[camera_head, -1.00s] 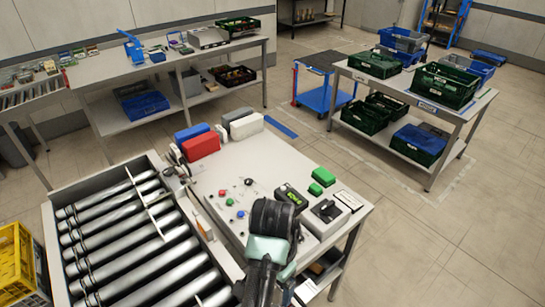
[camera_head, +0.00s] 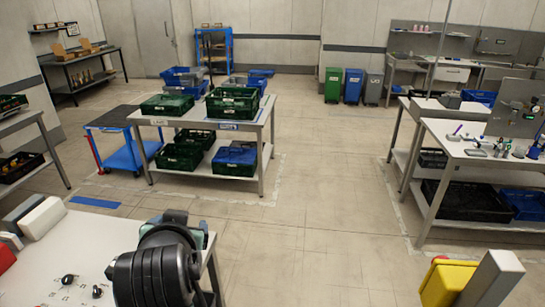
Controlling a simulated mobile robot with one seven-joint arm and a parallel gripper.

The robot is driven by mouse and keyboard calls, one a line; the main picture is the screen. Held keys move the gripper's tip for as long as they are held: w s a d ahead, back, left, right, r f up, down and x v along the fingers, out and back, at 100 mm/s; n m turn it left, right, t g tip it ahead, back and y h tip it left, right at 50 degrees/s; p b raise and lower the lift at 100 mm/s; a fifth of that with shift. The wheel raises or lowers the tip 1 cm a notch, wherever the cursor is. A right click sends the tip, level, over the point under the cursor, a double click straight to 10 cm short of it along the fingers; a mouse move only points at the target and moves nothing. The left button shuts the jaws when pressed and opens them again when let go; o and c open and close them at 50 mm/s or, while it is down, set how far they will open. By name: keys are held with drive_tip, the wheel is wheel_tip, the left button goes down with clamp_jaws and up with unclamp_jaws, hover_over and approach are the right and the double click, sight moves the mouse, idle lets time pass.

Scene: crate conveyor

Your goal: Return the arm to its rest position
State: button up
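My arm (camera_head: 160,268) shows at the bottom left of the head view as a dark, rounded set of links over the corner of the white-topped table (camera_head: 62,262). A pale green part of it shows behind the dark links. My gripper's fingers cannot be made out; they are hidden or out of the picture. No object is seen held.
A table with green crates (camera_head: 233,103) stands ahead, beside a blue cart (camera_head: 122,155). A workbench (camera_head: 478,160) stands at the right. A yellow and grey object (camera_head: 450,283) is at the bottom right. The floor (camera_head: 320,220) between is clear.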

drive_tip(key=w+d+r+t+b, duration=0.1)
drive_tip(key=d+r+t, duration=0.25)
drive_tip(key=r, duration=0.25)
drive_tip(key=d+r+t+b, duration=0.1)
drive_tip(key=d+r+t, duration=0.1)
drive_tip(key=d+r, duration=0.3)
drive_tip(key=s+d+r+t+h+b, duration=0.2)
drive_tip(key=s+d+r+t, duration=0.3)
drive_tip(key=r, duration=0.5)
drive_tip(key=s+d+r+t+h+b, duration=0.2)
drive_tip(key=s+d+r+t, duration=0.3)
drive_tip(key=s+r, duration=0.4)
drive_tip(key=shift+s+d+r+m+t, duration=0.2)
drive_tip(key=shift+s+r+m+t, duration=0.15)
drive_tip(key=shift+s+t, duration=0.1)
